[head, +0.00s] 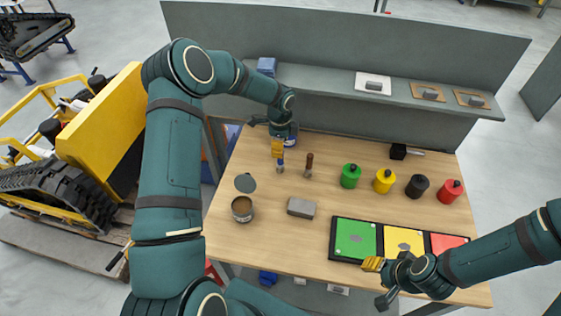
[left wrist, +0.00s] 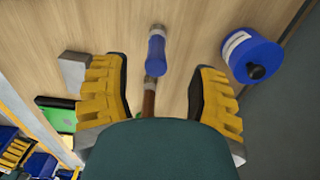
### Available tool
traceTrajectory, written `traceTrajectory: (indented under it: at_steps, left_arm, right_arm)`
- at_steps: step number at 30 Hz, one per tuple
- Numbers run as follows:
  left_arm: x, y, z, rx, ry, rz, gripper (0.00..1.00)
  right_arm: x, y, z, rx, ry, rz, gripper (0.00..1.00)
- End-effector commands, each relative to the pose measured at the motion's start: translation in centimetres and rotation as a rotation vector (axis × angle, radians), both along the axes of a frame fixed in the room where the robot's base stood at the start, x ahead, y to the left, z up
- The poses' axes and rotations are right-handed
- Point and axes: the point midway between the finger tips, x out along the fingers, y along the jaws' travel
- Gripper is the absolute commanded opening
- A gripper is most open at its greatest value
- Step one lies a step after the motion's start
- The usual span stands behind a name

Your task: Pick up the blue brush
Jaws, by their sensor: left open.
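The blue brush (head: 281,165) is on the wooden table at the back left, just below my left gripper (head: 278,150), which partly hides it. In the left wrist view the blue brush (left wrist: 156,55) has a blue handle with a pale metal part and shows in the gap between the open, yellow-padded fingers of my left gripper (left wrist: 160,75). The fingers stand apart on either side, and I see no contact. My right gripper (head: 378,275) is at the front right by the coloured panels; its opening is unclear.
A brown-handled brush (head: 309,165) stands right of the blue one. A blue container (left wrist: 252,58) is close beside my left gripper. A tin (head: 242,209), a grey block (head: 301,208), several coloured canisters and a panelled tray (head: 333,246) share the table. A shelf (head: 330,86) runs behind.

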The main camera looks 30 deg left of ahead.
Motion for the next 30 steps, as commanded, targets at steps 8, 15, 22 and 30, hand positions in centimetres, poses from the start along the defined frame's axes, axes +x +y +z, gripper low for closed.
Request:
traceTrajectory:
  at_steps: [8,15,22,30]
  left_arm:
    - [-0.3,-0.2,-2.7,-0.002,0.003,0.0,0.59]
    - [-0.3,-0.2,-5.3,-0.001,-0.001,0.002,0.59]
    - [-0.3,-0.2,-5.5,0.001,-0.002,0.002,0.59]
    - [-0.3,-0.2,-5.5,0.001,-0.002,0.001,0.0]
  right_arm:
    - [0.0,0.0,0.5,0.001,0.0,0.0,0.47]
    - [0.0,0.0,0.6,0.001,0.0,0.0,0.47]
    - [0.0,0.0,0.6,0.001,0.0,0.0,0.47]
    - [0.0,0.0,0.6,0.001,0.0,0.0,0.47]
